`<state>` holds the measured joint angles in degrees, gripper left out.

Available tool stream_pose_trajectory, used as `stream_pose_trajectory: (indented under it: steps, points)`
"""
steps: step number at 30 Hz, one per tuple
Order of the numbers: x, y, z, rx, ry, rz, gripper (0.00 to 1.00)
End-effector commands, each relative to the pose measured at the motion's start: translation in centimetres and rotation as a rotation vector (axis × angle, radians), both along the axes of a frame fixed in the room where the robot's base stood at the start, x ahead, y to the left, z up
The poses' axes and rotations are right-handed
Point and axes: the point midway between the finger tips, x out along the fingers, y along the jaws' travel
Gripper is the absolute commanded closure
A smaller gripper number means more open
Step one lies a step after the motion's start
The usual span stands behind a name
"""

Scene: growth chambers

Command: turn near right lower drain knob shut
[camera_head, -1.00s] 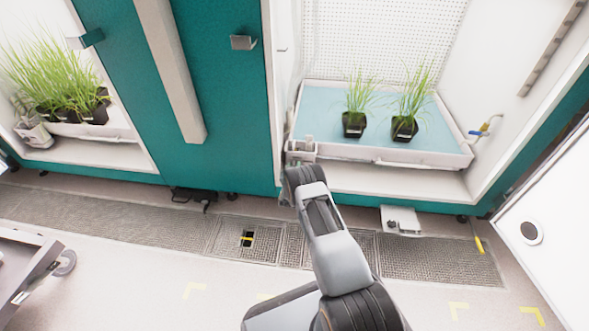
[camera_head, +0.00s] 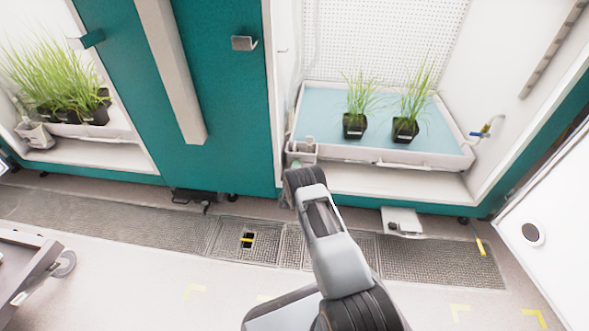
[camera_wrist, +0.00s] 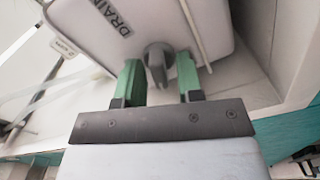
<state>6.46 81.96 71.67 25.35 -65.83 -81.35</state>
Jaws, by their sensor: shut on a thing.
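The drain knob (camera_wrist: 155,60) is a grey knob with a raised grip on a pale box (camera_wrist: 75,15) lettered DRAIN in the wrist view. My gripper (camera_wrist: 160,70) has its two green fingers on either side of the knob and is shut on it. In the head view my wrist (camera_head: 304,182) reaches the front left corner of the right chamber's tray (camera_head: 420,158). My own arm hides the fingers and the knob there.
Two potted grass plants (camera_head: 355,125) stand on the blue tray surface. A tap (camera_head: 483,132) is at its right. A teal door (camera_head: 225,100) lies left of the chamber. Floor grates (camera_head: 440,262) run along the front, and a trolley (camera_head: 30,265) stands at the lower left.

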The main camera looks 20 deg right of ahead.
Motion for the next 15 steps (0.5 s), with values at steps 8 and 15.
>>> stream_pose_trajectory:
  steps: [8, 15]
  points:
    - [0.12, 0.06, 0.04, -0.173, 0.095, 0.001, 0.90]
    - [0.12, 0.07, 0.01, -0.265, 0.146, 0.002, 0.90]
